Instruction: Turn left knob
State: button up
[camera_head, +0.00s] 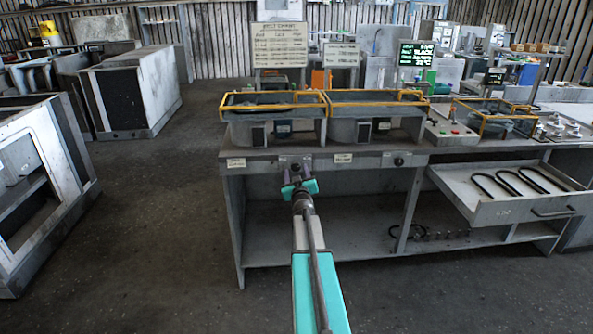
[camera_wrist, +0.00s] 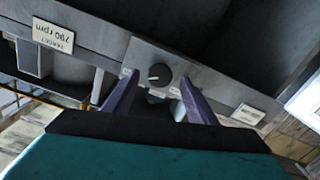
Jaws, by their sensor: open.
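The left knob (camera_wrist: 160,75) is a small round dark dial with a pale pointer mark on a grey plate, seen in the wrist view. My gripper (camera_wrist: 158,79) is open, with its two purple fingers apart on either side of the knob in the picture. Whether the fingers touch the knob cannot be told. In the head view my gripper (camera_head: 296,170) is at the front edge of the bench and hides the left knob. A second dark knob (camera_head: 399,161) sits farther right on the same bench front.
The grey bench (camera_head: 255,150) carries yellow-framed housings (camera_head: 275,100) on top. An open drawer (camera_head: 515,208) with U-shaped rods juts out at right. Floor left of the bench is free; grey cabinets (camera_head: 130,95) stand beyond.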

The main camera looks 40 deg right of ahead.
aim_at(296, 166)
jog(key=shift+x, duration=1.15)
jog(key=shift+c, duration=0.6)
jog(key=c, duration=0.9)
jog(key=shift+c, duration=0.2)
jog(key=shift+m+p, duration=0.3)
jog(key=shift+p, duration=0.05)
jog(key=shift+w+r+m+p, duration=0.1)
jog(key=shift+m+p, duration=0.3)
jog(key=shift+m, duration=0.5)
jog(key=m+p, duration=0.1)
jog(key=m, duration=0.2)
jog(key=shift+a, duration=0.1)
jog(key=m+p, duration=0.2)
jog(key=m, duration=0.4)
jog(key=shift+m, duration=0.3)
